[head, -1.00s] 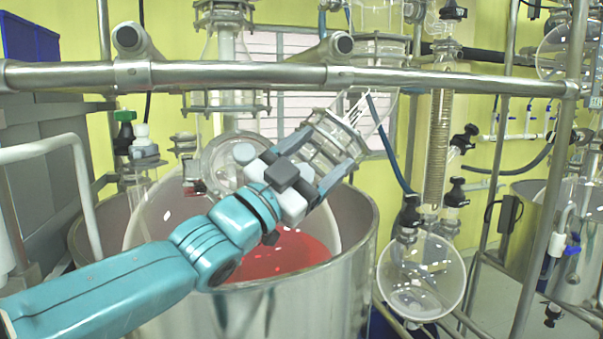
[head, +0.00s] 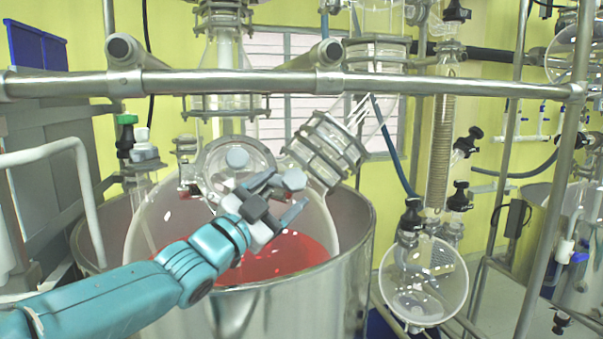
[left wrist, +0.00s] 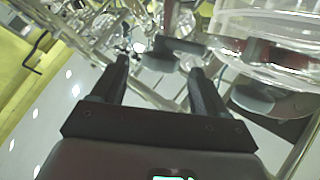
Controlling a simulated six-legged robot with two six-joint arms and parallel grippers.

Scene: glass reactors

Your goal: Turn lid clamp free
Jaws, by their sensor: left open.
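My left gripper (head: 291,187) is open and empty, in front of the glass reactor's top. A tilted glass neck with metal clamp rings (head: 328,150) is just above and right of its fingers, with a visible gap. A round glass port (head: 240,165) with a grey knob is behind and left of the gripper, partly covered by it. I cannot tell which fitting is the lid clamp. In the left wrist view the two dark fingers (left wrist: 158,66) are spread apart, with a grey metal fitting (left wrist: 180,46) and clear glass (left wrist: 270,45) beyond them. My right gripper is not seen.
The reactor holds red liquid (head: 295,250) and sits in a steel vessel (head: 325,300). A horizontal steel rail (head: 230,82) crosses in front of the upper glassware. A round flask (head: 423,280) hangs at the right under a condenser (head: 440,150).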

